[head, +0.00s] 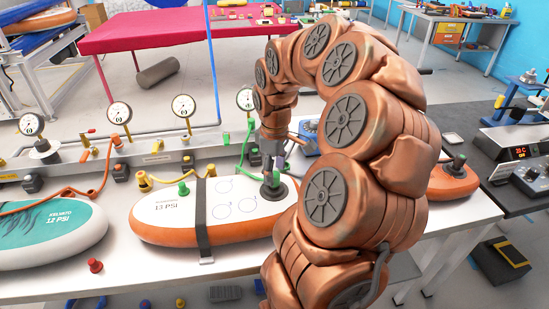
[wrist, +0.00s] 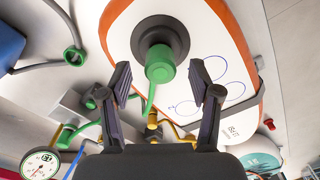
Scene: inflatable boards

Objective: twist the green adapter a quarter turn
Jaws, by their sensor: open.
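The green adapter (wrist: 160,66) sits on a dark round valve base (wrist: 158,35) on a white inflatable board with an orange edge (wrist: 228,20). In the head view, the adapter (head: 274,180) shows at the board's right end, partly hidden by my gripper (head: 272,158). In the wrist view, my gripper (wrist: 160,82) is open, with one finger on each side of the adapter. Gaps show between both fingers and the adapter, and nothing is held. A green hose (wrist: 150,101) passes behind the adapter; I cannot tell whether it joins it.
The board (head: 160,232), marked 13 PSI, has a black strap (head: 201,222) across it. A teal-and-white board (head: 45,235) lies to its left. Gauges (head: 183,105) and coloured hoses line the rail behind. A red plug (head: 95,265) stands on the bench's front area.

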